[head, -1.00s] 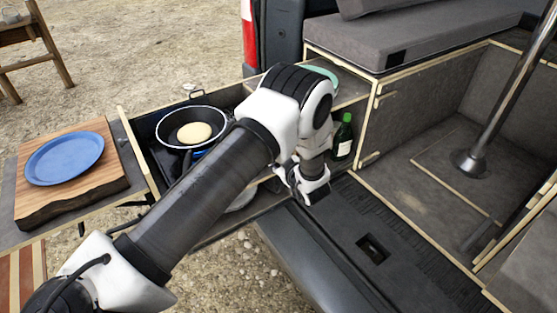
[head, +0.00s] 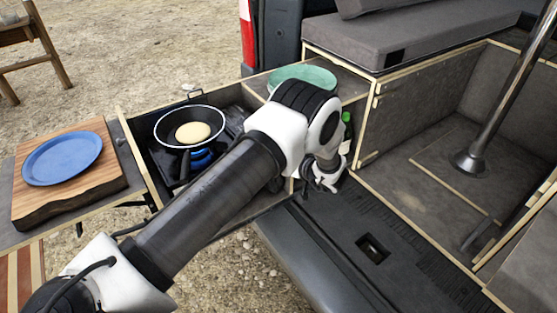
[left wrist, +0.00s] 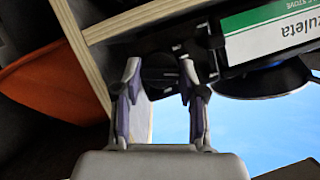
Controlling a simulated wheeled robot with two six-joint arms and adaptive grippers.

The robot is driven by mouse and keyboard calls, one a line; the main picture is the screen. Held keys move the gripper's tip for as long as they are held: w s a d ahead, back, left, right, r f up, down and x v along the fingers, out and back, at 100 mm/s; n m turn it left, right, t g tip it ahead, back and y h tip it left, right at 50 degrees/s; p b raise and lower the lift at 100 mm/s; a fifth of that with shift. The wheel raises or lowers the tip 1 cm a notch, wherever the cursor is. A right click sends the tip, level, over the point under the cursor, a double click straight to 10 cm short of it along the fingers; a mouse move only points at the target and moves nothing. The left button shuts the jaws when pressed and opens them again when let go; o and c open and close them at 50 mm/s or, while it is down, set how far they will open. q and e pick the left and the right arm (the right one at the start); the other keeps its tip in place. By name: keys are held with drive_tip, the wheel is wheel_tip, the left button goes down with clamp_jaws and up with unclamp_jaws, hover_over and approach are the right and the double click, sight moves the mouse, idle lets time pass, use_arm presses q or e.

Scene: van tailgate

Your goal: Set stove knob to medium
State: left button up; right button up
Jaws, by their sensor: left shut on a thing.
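My left gripper (left wrist: 160,80) has its two fingertips on either side of a dark round stove knob (left wrist: 160,66) and is shut on it in the left wrist view. The knob's pointer setting cannot be read. The stove (left wrist: 188,42) is black. In the head view a black pan (head: 172,121) with a pancake (head: 193,132) sits on the stove, and blue (head: 203,158) shows beside its handle. My left arm hides the knob there, and the left gripper's tips are mostly hidden below the wrist. My right gripper is not in view.
A green-and-white label (left wrist: 275,30) is close to the right of the fingers. Wooden panel edges (left wrist: 75,40) stand close to the left. In the head view, a green bowl (head: 302,75), a green bottle (head: 346,122) and a blue plate (head: 62,158) on a wooden board (head: 110,180) are around the arm.

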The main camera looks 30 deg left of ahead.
use_arm(q)
drive_tip(key=shift+r, duration=0.1)
idle(0.3)
drive_tip(key=o, duration=1.1)
drive_tip(key=shift+o, duration=0.2)
drive_tip(key=v, duration=1.2)
drive_tip(key=shift+w, duration=0.2)
